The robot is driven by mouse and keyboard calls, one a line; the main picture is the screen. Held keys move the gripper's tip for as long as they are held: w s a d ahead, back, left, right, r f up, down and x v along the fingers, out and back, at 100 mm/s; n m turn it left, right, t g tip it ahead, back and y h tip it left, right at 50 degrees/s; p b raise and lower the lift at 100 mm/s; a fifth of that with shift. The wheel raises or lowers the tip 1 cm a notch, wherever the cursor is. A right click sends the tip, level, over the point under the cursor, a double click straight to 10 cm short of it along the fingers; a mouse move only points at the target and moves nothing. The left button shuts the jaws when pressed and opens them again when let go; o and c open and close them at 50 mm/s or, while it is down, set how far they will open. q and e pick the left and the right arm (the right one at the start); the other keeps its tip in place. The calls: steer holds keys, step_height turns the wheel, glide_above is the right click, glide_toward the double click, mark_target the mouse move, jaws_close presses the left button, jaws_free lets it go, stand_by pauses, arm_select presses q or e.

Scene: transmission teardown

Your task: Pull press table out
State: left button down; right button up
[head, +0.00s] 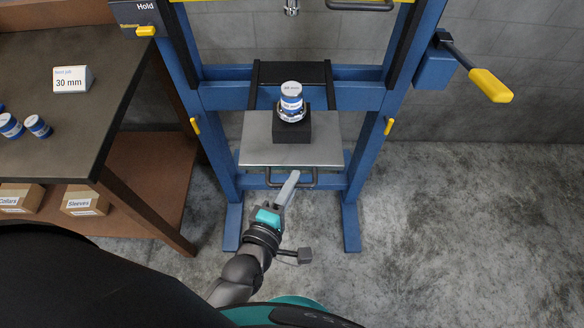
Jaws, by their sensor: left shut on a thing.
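The press table (262,147) is a grey metal plate between the uprights of the blue press frame (223,97). It carries a black block (293,128) with a blue and white part (291,100) standing upright on it, its label too small to read surely. A dark bar handle (309,181) hangs at the table's front edge. The fingers hide some of the handle. My right gripper is not in view.
A workbench (95,120) at left holds a "30 mm" sign (72,80) and blue-white parts (38,126). Boxes marked Collars (20,198) and Sleeves (86,200) sit on its lower shelf. A yellow-handled lever (490,85) sticks out at right. Floor in front is clear.

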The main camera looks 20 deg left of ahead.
arm_select(q)
steer(key=shift+s+d, duration=0.1)
steer(key=shift+s, duration=0.25)
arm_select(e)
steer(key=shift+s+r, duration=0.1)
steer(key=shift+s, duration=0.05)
arm_select(q)
steer(key=c, duration=0.9)
jaws_free()
